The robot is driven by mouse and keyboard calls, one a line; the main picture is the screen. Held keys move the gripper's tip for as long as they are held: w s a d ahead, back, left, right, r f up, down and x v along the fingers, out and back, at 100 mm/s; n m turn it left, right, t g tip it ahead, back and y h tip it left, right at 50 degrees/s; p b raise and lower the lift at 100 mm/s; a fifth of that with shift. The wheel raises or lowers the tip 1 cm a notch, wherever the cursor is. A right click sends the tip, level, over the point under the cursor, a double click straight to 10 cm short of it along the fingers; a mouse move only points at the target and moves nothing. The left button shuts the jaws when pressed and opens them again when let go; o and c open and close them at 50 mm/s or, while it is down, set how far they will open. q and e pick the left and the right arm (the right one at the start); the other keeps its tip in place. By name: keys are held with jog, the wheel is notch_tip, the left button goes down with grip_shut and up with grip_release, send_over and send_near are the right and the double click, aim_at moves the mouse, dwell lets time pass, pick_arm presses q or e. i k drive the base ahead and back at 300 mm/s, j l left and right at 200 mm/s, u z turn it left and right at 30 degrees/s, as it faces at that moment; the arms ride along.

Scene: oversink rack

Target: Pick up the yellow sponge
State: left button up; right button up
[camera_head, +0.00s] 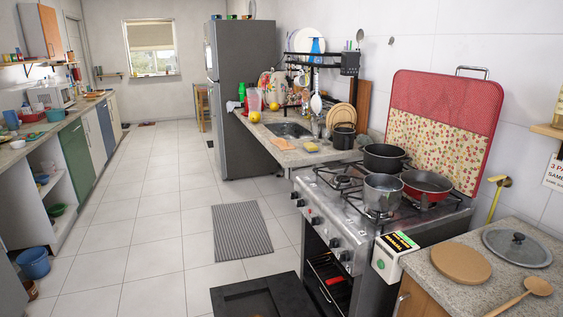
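A small flat yellow block, which looks like the yellow sponge (311,147), lies on the stone counter (295,158) near its front end, just in front of the sink (288,130). A flat orange-brown piece (283,144) lies to its left. A dark pot (344,137) stands to its right. Neither of my grippers is in view, and nothing is seen touching the sponge.
The stove (335,210) with pots stands between the near counter and the sink counter. A black panel, perhaps its lowered oven door (255,298), juts over the floor. A grey striped mat (241,231) lies on the open tiled floor. A fridge (240,90) stands behind.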

aim_at(311, 147)
jog(key=i+j+u, duration=0.4)
jog(key=j, duration=0.3)
jog(key=i+j+u, duration=0.25)
jog(key=j+u, duration=0.15)
jog(key=j, duration=0.2)
jog(key=i+j+u, duration=0.4)
jog(key=i+j+z, duration=0.1)
jog(key=i, duration=0.4)
jog(key=i+j+z, duration=0.1)
jog(key=i, duration=0.35)
jog(key=i+j, duration=0.35)
jog(key=i, duration=0.15)
jog(key=i+z, duration=0.2)
jog(key=i, duration=0.4)
jog(key=i+z, duration=0.25)
jog(key=i, duration=0.35)
jog(key=i+j+z, duration=0.2)
jog(key=i, duration=0.4)
jog(key=i+z, duration=0.25)
jog(key=z, duration=0.2)
jog(key=i+z, duration=0.25)
jog(key=z, duration=0.25)
jog(key=i+z, duration=0.25)
jog(key=z, duration=0.2)
jog(key=i+j+z, duration=0.2)
jog(key=z, duration=0.3)
